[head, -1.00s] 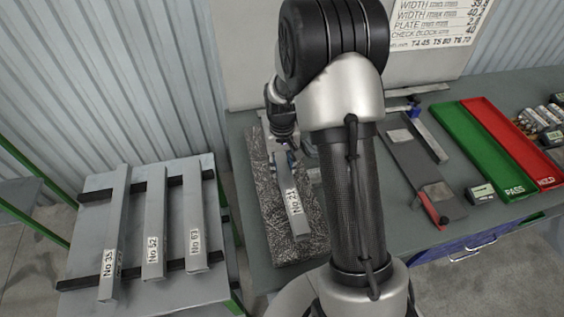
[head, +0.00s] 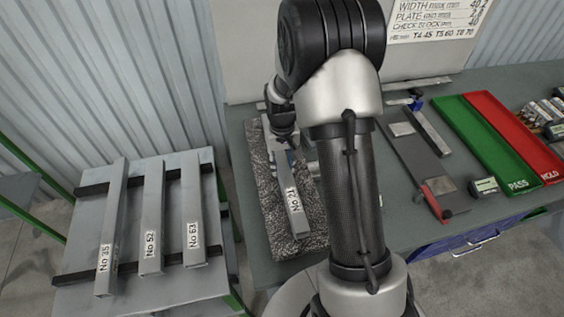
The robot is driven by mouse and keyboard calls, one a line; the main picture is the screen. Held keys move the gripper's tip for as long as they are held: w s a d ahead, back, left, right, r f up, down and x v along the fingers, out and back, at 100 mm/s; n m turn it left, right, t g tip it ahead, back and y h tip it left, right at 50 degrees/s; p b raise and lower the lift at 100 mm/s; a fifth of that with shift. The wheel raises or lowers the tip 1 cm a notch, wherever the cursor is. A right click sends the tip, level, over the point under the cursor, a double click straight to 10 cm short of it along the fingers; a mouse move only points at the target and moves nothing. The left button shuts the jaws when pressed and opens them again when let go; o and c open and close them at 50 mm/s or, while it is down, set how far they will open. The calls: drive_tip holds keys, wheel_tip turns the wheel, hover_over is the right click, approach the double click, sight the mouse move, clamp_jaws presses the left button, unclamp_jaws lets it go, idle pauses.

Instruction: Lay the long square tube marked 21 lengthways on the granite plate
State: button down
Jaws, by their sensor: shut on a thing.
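The square tube marked 21 (head: 293,205) is grey with a white label near its front end. It lies lengthways over the granite plate (head: 268,205), a speckled dark slab on the bench. I cannot tell whether the tube touches the plate or hangs just above it. My gripper (head: 284,150) is over the tube's far part and shut on it; the fingertips are mostly hidden by my wrist. My arm covers part of the plate's right side.
Tubes marked 35 (head: 112,225), 52 (head: 152,220) and 63 (head: 193,215) rest on black bars of a rack table (head: 85,295) at left. A green tray (head: 480,140), a red tray (head: 515,135) and a gauge plate (head: 412,150) occupy the bench right of my arm.

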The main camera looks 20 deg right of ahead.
drive_tip(key=shift+f, duration=0.2)
drive_tip(key=c, duration=1.1)
unclamp_jaws()
drive_tip(key=shift+o, duration=0.2)
wheel_tip(320, 180, up, 12)
